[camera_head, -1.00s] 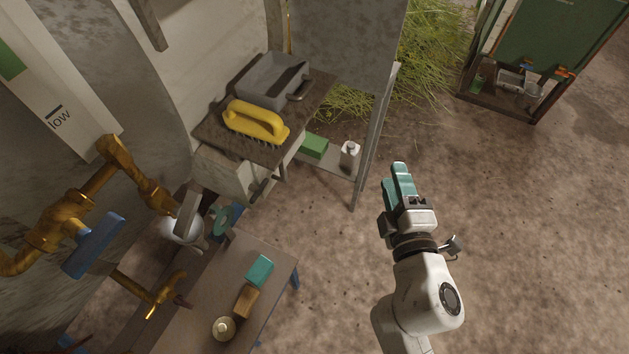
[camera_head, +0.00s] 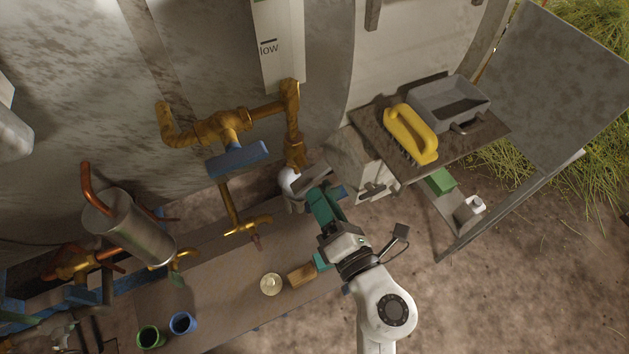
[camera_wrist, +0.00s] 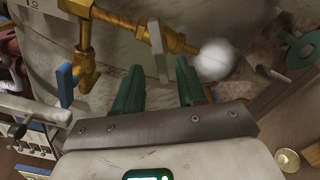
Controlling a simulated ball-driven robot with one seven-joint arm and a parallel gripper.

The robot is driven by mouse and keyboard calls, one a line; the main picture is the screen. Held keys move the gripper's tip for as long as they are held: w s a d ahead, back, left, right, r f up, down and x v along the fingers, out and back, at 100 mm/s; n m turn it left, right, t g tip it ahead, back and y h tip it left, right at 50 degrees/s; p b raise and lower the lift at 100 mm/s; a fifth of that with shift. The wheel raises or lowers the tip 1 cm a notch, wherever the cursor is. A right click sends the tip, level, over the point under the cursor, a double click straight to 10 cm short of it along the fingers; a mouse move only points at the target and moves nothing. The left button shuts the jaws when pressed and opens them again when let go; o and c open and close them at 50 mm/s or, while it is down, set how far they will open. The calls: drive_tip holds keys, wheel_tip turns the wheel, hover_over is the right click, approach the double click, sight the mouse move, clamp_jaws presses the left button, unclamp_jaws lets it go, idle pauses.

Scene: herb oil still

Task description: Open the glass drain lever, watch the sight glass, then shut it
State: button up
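A white gauge plate marked "low" (camera_head: 278,42) hangs on the tank wall above brass pipework; I cannot make out the glass itself. A blue lever (camera_head: 238,158) sits on the brass valve at left and shows in the wrist view (camera_wrist: 66,84). A grey lever (camera_head: 311,179) is at the lower end of the right brass fitting, beside a white bulb (camera_head: 287,182). I cannot tell which lever is the glass drain one. My gripper (camera_head: 322,194) is open and empty. In the wrist view the grey lever (camera_wrist: 159,52) appears between and beyond the fingertips (camera_wrist: 159,66), apparently untouched.
A small brass tap (camera_head: 247,227) is below the pipework. The bench (camera_head: 205,290) holds a round brass dish (camera_head: 271,284), a wooden block (camera_head: 301,274) and two cups. Open ground is at lower right.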

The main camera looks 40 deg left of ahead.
sight(313, 183)
drive_tip(key=shift+x, duration=2.4)
clamp_jaws()
